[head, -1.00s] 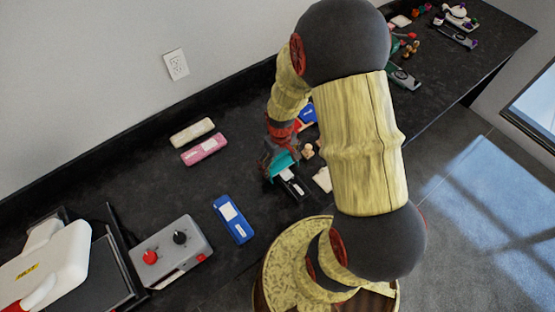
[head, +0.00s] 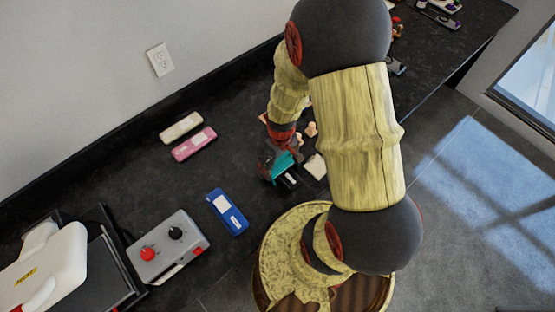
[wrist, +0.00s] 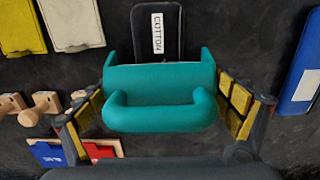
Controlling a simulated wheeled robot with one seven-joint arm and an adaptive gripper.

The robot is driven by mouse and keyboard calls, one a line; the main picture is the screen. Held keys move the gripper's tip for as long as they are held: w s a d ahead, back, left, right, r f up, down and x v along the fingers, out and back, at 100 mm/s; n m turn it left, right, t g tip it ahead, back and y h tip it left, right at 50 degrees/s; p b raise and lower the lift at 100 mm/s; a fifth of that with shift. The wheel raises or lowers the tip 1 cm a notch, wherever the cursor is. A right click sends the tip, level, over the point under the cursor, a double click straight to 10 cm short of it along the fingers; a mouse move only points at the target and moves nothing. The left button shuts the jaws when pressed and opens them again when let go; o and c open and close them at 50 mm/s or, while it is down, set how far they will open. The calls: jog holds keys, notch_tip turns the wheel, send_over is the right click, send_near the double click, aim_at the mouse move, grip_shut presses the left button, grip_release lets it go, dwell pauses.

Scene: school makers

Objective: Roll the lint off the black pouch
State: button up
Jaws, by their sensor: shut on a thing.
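My gripper (wrist: 164,105) is shut on a teal roller tool (wrist: 160,85), with its yellow finger pads on either side. In the head view my gripper (head: 278,162) and the teal tool (head: 281,166) are over one end of the black pouch (head: 289,180). The wrist view shows the pouch's far part (wrist: 176,50), with a white label reading "COTTON". The tool hides the rest of it. Whether the tool touches the pouch, I cannot tell. I can make out no lint.
A blue pouch (head: 228,212) lies left of the black one, with pink (head: 194,145) and cream (head: 181,127) ones farther back. A cream piece (head: 315,166) and wooden pegs (wrist: 46,101) lie close by. A grey control box (head: 168,247) stands at front left.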

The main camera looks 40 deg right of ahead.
aim_at(294, 182)
jog(key=shift+s+d+p, duration=0.1)
jog(key=shift+s+p, duration=0.55)
jog(key=shift+s, duration=3.05)
jog(key=shift+w+a+b, duration=0.15)
jog(key=shift+w+b, duration=0.15)
jog(key=shift+w, duration=3.5)
jog(key=shift+w+a+b, duration=0.1)
jog(key=shift+w+b, duration=0.15)
jog(key=shift+w, duration=3.5)
jog(key=shift+r, duration=0.1)
notch_tip(294, 182, up, 7)
jog(key=p, duration=0.5)
